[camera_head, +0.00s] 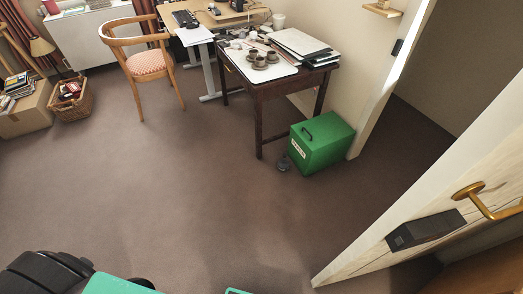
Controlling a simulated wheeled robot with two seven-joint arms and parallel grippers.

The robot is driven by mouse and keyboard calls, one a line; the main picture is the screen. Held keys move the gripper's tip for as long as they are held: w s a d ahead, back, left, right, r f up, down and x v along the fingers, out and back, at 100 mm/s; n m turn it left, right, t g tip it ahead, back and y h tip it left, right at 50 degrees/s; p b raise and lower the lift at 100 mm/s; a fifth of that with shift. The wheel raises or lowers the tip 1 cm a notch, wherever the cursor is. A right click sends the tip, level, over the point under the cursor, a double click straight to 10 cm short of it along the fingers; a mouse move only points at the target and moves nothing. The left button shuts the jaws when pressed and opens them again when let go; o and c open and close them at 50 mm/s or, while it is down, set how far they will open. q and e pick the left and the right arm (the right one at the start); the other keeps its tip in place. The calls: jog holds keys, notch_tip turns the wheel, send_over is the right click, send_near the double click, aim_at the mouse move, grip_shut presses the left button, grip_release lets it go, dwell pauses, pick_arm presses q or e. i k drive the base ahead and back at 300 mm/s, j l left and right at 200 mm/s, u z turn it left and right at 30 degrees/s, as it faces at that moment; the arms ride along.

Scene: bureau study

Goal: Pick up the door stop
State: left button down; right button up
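A small dark round object (283,163), which looks like the door stop, sits on the brown carpet. It is just left of the green box (325,142), near its front-left lower corner; I cannot tell whether they touch. It is too small in view to make out its details. No gripper fingers show in the head view. Only black and green parts of my own body show along the bottom edge.
A dark wooden side table (258,90) with cups and papers stands behind the green box. An open door (420,205) with a brass handle (482,198) fills the right. A wooden chair (147,63) and a wicker basket (72,100) stand back left. The middle carpet is clear.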

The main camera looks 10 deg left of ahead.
aim_at(283, 165)
jog(key=u, duration=0.15)
jog(key=i+j, duration=0.15)
jog(key=i, duration=0.25)
jog(key=i+j+u, duration=0.15)
jog(key=i, duration=0.25)
jog(key=i+j, duration=0.15)
jog(key=i, duration=0.25)
jog(key=i+l+u, duration=0.1)
jog(key=i+l, duration=0.15)
jog(key=i+l+u, duration=0.1)
jog(key=l, duration=0.35)
jog(key=i+l+u, duration=0.1)
jog(key=i+l, duration=0.2)
jog(key=i+l+u, duration=0.1)
jog(key=l, duration=0.35)
jog(key=i, duration=0.1)
